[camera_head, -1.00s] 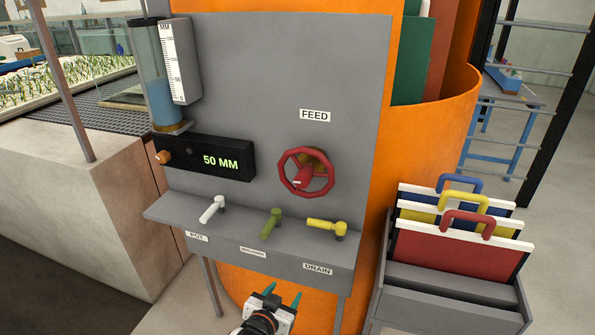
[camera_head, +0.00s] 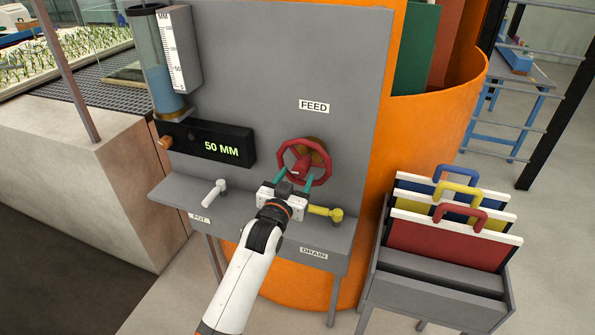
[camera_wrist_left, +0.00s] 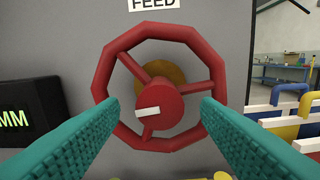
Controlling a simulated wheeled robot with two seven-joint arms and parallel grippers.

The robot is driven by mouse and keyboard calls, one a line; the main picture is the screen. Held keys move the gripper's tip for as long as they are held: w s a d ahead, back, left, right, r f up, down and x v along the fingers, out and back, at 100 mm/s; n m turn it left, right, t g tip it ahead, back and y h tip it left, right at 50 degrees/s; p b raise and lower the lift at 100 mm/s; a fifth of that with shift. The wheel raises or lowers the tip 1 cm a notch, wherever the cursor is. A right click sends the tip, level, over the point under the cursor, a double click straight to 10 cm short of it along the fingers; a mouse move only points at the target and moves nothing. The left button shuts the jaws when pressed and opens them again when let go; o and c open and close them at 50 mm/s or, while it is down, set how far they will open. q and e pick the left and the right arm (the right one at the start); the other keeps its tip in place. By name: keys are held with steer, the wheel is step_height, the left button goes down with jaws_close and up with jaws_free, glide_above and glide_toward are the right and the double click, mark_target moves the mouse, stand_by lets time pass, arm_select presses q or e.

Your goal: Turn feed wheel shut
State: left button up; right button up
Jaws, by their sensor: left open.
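The red feed wheel (camera_head: 304,162) is on the grey panel under the FEED label (camera_head: 314,106). In the left wrist view the wheel (camera_wrist_left: 158,88) fills the middle. Its red hub carries a white mark that points left. My left gripper (camera_head: 294,182) is open in front of the wheel's lower part. In the left wrist view its teal fingers (camera_wrist_left: 160,112) are spread to the left and right of the hub, over the lower rim. I cannot tell whether they touch the rim. The right gripper is not in view.
Below the wheel a shelf holds a white lever (camera_head: 215,192) and a yellow DRAIN lever (camera_head: 326,212); my arm hides the green one. A black display (camera_head: 205,142) reads 50 MM. A rack of coloured boards (camera_head: 440,245) stands at right.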

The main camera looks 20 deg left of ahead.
arm_select(q)
steer(key=shift+w, duration=0.9)
